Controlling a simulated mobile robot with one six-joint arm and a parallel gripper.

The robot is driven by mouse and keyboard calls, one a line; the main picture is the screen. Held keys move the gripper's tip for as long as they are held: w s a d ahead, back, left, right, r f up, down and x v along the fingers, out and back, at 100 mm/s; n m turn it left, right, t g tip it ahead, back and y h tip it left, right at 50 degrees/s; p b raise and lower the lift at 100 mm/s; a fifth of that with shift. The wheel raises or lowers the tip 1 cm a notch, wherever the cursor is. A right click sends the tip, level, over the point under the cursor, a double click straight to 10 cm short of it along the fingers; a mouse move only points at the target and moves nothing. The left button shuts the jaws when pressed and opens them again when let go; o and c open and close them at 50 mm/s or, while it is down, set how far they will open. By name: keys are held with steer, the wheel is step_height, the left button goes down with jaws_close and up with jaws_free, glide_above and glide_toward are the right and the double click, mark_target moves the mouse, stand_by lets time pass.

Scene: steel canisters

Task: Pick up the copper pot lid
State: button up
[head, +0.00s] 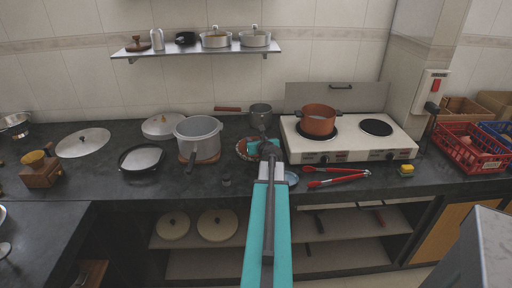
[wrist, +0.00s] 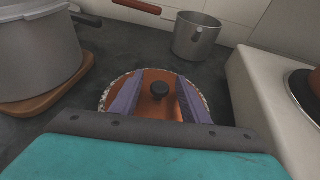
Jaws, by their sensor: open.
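The copper pot lid (wrist: 150,107) lies on the dark counter in the wrist view, with a round black knob (wrist: 160,90) at its middle and a pale speckled edge around it. In the head view its left part (head: 242,150) shows, and my arm hides the rest. My gripper (wrist: 161,92) is open above the lid. Its two purple fingers appear on either side of the knob, with nothing held. I cannot tell how far above the knob the fingertips are. My gripper (head: 264,147) also shows in the head view.
A large grey pot (head: 198,135) stands on a wooden board left of the lid. A small grey saucepan (wrist: 196,38) stands behind it. The white stove (head: 350,145) with an orange pot (head: 318,120) is close on the right. Red tongs (head: 338,178) lie in front of the stove.

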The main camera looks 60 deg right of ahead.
steer(key=shift+c, duration=0.3)
jaws_close()
steer(key=shift+r, duration=0.15)
steer(key=shift+r+p, duration=0.6)
steer(key=shift+r, duration=4.3)
